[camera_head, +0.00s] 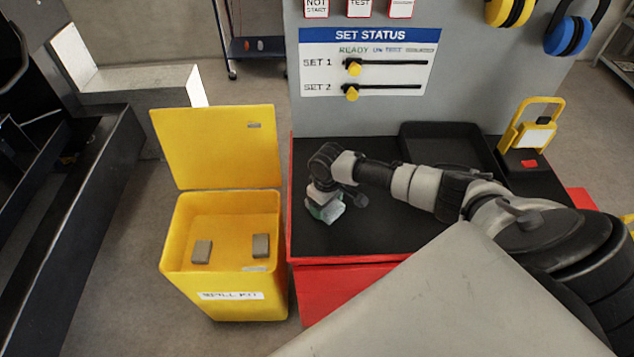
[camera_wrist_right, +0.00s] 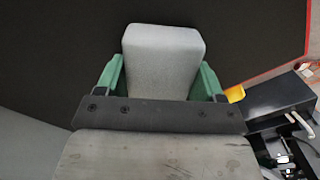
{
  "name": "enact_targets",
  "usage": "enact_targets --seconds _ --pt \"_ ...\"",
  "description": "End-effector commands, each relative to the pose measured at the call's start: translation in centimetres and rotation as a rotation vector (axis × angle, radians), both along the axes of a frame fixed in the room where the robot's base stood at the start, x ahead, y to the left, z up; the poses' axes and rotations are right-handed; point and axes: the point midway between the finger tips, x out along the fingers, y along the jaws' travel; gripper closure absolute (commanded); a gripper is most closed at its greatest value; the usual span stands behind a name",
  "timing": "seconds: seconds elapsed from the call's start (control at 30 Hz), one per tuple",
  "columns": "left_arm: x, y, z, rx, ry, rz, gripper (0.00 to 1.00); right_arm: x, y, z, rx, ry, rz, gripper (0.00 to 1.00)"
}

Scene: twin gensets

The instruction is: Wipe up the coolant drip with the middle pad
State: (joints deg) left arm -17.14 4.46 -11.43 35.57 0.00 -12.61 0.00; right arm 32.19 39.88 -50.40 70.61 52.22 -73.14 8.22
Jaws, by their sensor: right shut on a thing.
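My right gripper (camera_head: 325,208) is low over the black top of the red cabinet (camera_head: 375,238), near its left end. Its green fingers are shut on a pale grey pad (camera_wrist_right: 163,60), one on each side of it in the right wrist view. In the head view the pad is mostly hidden by the gripper, and I cannot tell whether it touches the top. Two more grey pads, a left one (camera_head: 202,251) and a right one (camera_head: 261,246), stand in the open yellow spill kit bin (camera_head: 225,285), with a gap between them. I see no coolant drip. My left gripper is out of view.
A black tray (camera_head: 450,133) lies at the back of the top, and a yellow lockout-like device (camera_head: 531,128) stands at the back right. The grey status panel (camera_head: 365,110) rises behind. The bin's raised lid (camera_head: 215,147) stands left of the cabinet.

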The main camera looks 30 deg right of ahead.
Motion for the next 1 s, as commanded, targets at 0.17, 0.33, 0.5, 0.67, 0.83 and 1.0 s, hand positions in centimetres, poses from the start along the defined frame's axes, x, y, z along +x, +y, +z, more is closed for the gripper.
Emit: enact_targets --seconds 0.17,0.33,0.5,0.67,0.83,1.0 --pt "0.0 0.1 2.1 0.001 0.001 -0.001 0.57 -0.1 -0.1 2.7 0.0 0.001 0.001 0.54" --pt "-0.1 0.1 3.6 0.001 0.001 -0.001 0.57 -0.1 -0.2 4.1 0.0 0.001 -0.001 0.54" --pt "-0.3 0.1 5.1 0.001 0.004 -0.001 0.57 -0.1 -0.3 5.6 0.001 0.001 -0.002 0.54" --pt "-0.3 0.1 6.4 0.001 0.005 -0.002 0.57 0.0 -0.5 7.0 0.0 0.0 -0.003 0.54" --pt "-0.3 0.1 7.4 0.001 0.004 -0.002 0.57 0.1 -0.6 8.1 0.0 0.0 -0.004 0.54" --pt "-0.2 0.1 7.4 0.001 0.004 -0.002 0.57 0.1 -0.7 8.1 0.0 0.0 -0.004 0.54"
